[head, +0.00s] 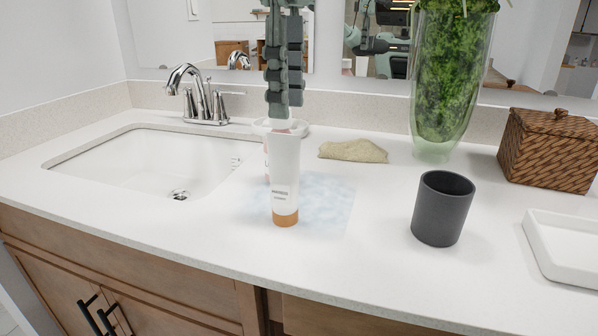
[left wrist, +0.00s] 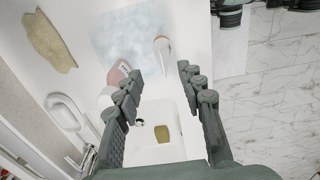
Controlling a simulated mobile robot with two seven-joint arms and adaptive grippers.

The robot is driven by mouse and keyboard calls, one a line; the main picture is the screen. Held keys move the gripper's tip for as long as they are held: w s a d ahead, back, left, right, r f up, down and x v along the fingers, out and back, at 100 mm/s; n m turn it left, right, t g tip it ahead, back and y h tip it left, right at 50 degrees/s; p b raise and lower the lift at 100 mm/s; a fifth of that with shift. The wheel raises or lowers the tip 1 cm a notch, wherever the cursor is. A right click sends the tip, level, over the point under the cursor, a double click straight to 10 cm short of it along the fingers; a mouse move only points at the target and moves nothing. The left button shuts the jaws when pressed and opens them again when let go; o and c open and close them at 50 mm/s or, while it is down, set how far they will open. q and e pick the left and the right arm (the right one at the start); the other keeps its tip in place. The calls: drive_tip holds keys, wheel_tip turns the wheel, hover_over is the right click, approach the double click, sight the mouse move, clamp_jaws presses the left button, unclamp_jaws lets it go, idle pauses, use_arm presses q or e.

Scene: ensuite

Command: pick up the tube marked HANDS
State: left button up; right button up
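A white tube (head: 285,165) stands upright on its orange-brown cap on the counter; its small print is too fine to read. A second, pinkish tube stands behind it, mostly hidden in the head view. In the left wrist view the pinkish tube (left wrist: 119,72) shows a small unreadable label, and the orange-capped tube (left wrist: 162,48) lies beyond the fingertips. My left gripper (head: 285,110) points down, its fingertips just above or behind the white tube's top in the head view. It is open and empty in the left wrist view (left wrist: 158,80).
The sink (head: 150,160) and faucet (head: 200,95) are at left. A beige lump (head: 353,151), green vase (head: 440,90), dark cup (head: 442,208), woven box (head: 548,150) and white tray (head: 560,250) stand right. A pale bluish patch lies under the tubes. The front counter is clear.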

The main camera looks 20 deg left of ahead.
sight(282, 139)
use_arm(q)
drive_tip(key=shift+w+f, duration=0.15)
drive_tip(key=shift+f, duration=0.1)
drive_tip(key=f, duration=0.6)
drive_tip(key=shift+s+a+f, duration=0.1)
drive_tip(key=shift+s+a, duration=0.2)
drive_tip(key=shift+s, duration=0.1)
drive_tip(key=shift+f, duration=0.45)
drive_tip(key=c, duration=0.7)
clamp_jaws()
use_arm(e)
drive_tip(key=shift+s+f, duration=0.15)
drive_tip(key=shift+f, duration=0.2)
drive_tip(key=shift+s, duration=0.1)
